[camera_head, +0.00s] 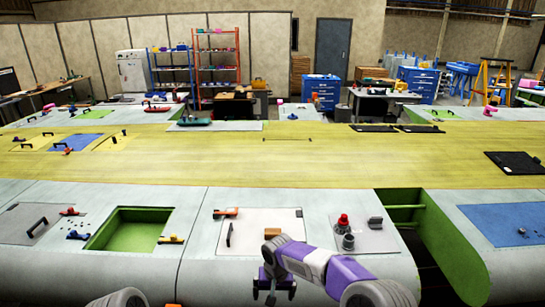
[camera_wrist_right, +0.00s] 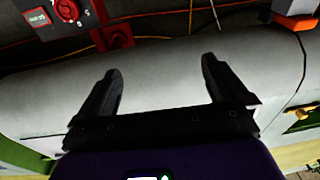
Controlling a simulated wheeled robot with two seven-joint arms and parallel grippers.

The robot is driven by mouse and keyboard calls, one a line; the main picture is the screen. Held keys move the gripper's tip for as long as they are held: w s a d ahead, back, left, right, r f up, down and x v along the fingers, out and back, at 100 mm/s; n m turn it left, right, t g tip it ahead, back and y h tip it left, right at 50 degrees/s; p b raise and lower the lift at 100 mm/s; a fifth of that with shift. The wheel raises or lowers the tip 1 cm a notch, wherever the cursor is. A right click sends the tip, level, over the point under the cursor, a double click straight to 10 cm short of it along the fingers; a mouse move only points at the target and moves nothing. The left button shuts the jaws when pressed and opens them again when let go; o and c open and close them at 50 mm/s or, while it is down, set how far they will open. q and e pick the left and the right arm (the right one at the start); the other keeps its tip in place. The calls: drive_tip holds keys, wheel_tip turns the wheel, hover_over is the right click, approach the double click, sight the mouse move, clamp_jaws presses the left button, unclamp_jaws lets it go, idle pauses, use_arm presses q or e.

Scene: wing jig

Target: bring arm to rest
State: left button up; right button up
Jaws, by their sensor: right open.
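My right arm (camera_head: 325,270), purple and white, reaches in from the bottom right in the head view. Its gripper (camera_head: 274,284) hangs at the front edge of the wing jig (camera_head: 340,190), in front of the white panel (camera_head: 262,232). In the right wrist view the two black fingers of the right gripper (camera_wrist_right: 160,72) are spread apart with nothing between them. The curved pale wing surface (camera_wrist_right: 160,60) lies behind them. Of my left arm only a grey rounded part shows at the bottom left; the left gripper is out of view.
A green open bay (camera_head: 132,230) lies left of the white panel. A red-topped item (camera_head: 343,222) and a dark block (camera_head: 375,223) stand on the grey panel to the right. A green gap (camera_head: 405,213) cuts the wing further right. The yellow middle strip (camera_head: 270,160) is mostly clear.

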drive_tip(key=s+d+f+g+y+b, duration=0.15)
drive_tip(key=s+f+b, duration=0.35)
drive_tip(key=f, duration=0.8)
drive_tip(key=s+d+f+y+b, duration=0.2)
drive_tip(key=s+f+b, duration=0.3)
drive_tip(key=f, duration=0.8)
use_arm(q)
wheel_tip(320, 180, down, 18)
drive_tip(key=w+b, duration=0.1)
drive_tip(key=b, duration=0.6)
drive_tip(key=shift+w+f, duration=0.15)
use_arm(e)
drive_tip(key=s+d+f+m, duration=0.1)
drive_tip(key=s+d+f, duration=0.2)
drive_tip(key=s+f, duration=0.4)
drive_tip(key=s+d+f+m, duration=0.1)
drive_tip(key=s+d+f, duration=0.2)
drive_tip(key=s+f, duration=0.4)
drive_tip(key=s, duration=0.2)
drive_tip(key=shift+s+m+t, duration=0.35)
drive_tip(key=shift+m, duration=0.05)
